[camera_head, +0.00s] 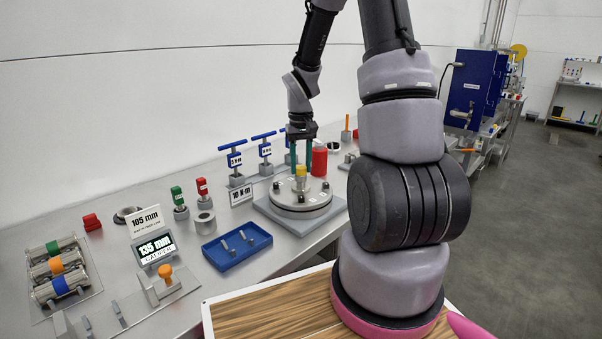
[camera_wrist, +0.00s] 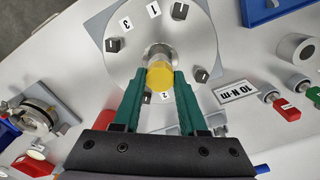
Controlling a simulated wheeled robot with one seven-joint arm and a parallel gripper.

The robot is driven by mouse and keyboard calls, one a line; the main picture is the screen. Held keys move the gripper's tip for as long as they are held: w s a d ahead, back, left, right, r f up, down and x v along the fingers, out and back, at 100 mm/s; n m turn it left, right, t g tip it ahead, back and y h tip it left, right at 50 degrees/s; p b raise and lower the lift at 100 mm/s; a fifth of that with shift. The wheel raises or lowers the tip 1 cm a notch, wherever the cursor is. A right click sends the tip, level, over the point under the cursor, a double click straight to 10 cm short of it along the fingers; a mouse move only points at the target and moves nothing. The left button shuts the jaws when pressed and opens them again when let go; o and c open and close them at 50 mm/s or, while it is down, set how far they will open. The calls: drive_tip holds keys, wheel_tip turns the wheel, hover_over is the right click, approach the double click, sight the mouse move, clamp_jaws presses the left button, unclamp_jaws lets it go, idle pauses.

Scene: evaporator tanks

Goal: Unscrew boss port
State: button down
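A round steel flange (camera_head: 315,203) with several dark bolts and numbered labels lies on a grey base plate on the bench. A yellow cylindrical cap (camera_head: 300,170), seemingly the boss port, stands upright at its middle on a metal neck. The cap also shows in the wrist view (camera_wrist: 160,77). My gripper (camera_head: 301,158) points down over it, its green fingers apart. In the wrist view, the fingertips of my gripper (camera_wrist: 163,73) lie on either side of the cap. Contact is not clear; in the head view the tips are around or just above its top.
A red cylinder (camera_head: 319,160) stands close behind the flange. Blue T-handled tools (camera_head: 235,163) and a 10 N·m sign (camera_head: 241,194) are to the left. A blue tray (camera_head: 237,247) with small pins lies in front left.

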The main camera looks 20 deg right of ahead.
drive_tip(key=c, duration=0.7)
unclamp_jaws()
drive_tip(key=shift+c, duration=0.2)
drive_tip(key=m, duration=0.3)
drive_tip(key=shift+m, duration=0.3)
drive_tip(key=m, duration=1.1)
clamp_jaws()
drive_tip(key=n, duration=0.3)
drive_tip(key=shift+n, duration=1)
